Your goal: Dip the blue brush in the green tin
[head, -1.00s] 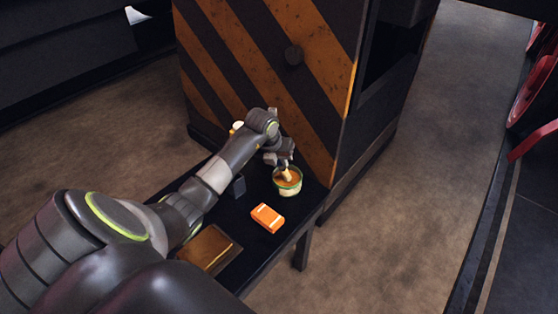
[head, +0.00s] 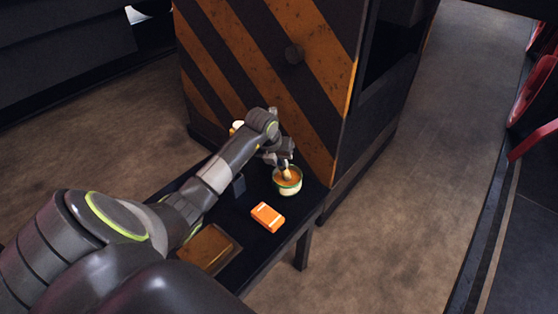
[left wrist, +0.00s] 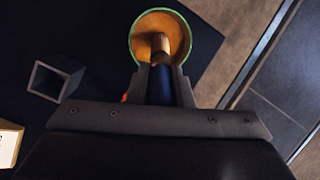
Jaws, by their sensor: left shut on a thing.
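The green tin (head: 288,186) stands upright on the dark bench, with a green rim, a pale lower wall and orange-brown contents. It also shows at the top of the left wrist view (left wrist: 176,17). My left gripper (head: 283,160) is just above the tin's far side, shut on the blue brush (left wrist: 161,85). The brush's blue handle lies between the fingers, and its tan head points into the tin's mouth, inside the rim. I cannot tell how deep the tip is or whether it touches the contents. My right gripper is not in view.
An orange box (head: 268,217) with pale marks lies in front of the tin. A brown tray (head: 209,248) is at the bench's near end. A dark square hollow holder (left wrist: 55,80) stands beside the tin. A striped orange-and-black cabinet (head: 265,70) rises right behind the bench.

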